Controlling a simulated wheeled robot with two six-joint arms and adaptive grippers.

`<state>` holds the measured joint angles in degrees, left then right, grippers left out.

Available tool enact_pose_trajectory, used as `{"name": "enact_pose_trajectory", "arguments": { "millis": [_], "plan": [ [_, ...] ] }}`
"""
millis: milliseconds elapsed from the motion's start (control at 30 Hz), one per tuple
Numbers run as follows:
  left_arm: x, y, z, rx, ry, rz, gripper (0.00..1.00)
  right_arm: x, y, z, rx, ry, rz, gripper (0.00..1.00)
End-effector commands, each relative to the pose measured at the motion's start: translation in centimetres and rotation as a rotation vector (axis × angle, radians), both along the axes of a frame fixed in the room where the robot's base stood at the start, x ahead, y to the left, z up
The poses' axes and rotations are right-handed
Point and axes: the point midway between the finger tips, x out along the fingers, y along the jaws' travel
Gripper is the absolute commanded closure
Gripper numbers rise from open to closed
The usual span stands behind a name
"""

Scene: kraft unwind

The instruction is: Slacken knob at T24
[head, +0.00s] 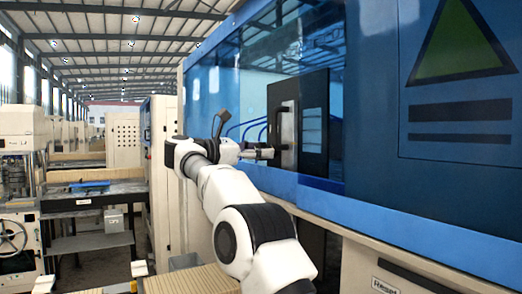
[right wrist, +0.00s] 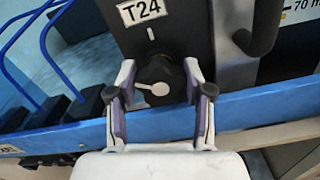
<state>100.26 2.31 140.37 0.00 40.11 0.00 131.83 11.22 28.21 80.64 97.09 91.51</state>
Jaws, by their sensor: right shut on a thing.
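The knob (right wrist: 152,74) is dark and round with a white pointer, below the T24 label (right wrist: 142,10) on a dark panel in the right wrist view. Its white pointer lies toward the left of the picture, while a white tick mark (right wrist: 151,33) stands on the panel above it. My right gripper (right wrist: 160,88) has one finger on each side of the knob and is shut on it. In the head view my right gripper (head: 268,153) reaches the dark panel (head: 312,120), and the knob cannot be made out there. My left gripper is not in view.
A black handle (right wrist: 262,28) stands out from the panel right of the knob. Blue cables (right wrist: 47,45) run at the left. A blue ledge (right wrist: 255,112) passes below the knob. In the head view a workbench (head: 90,196) stands at the left.

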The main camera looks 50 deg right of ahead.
Motion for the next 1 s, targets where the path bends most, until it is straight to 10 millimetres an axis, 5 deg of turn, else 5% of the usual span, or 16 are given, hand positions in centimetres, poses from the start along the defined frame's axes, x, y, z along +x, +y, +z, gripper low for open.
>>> {"name": "enact_pose_trajectory", "arguments": {
  "millis": [467,1000],
  "plan": [
    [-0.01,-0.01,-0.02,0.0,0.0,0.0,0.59,-0.19,-0.3,0.3,0.025,0.078,-0.003,0.84],
    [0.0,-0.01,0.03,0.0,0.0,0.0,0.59,-0.01,-0.4,0.32,0.16,0.506,-0.006,0.84]
  ]
}}
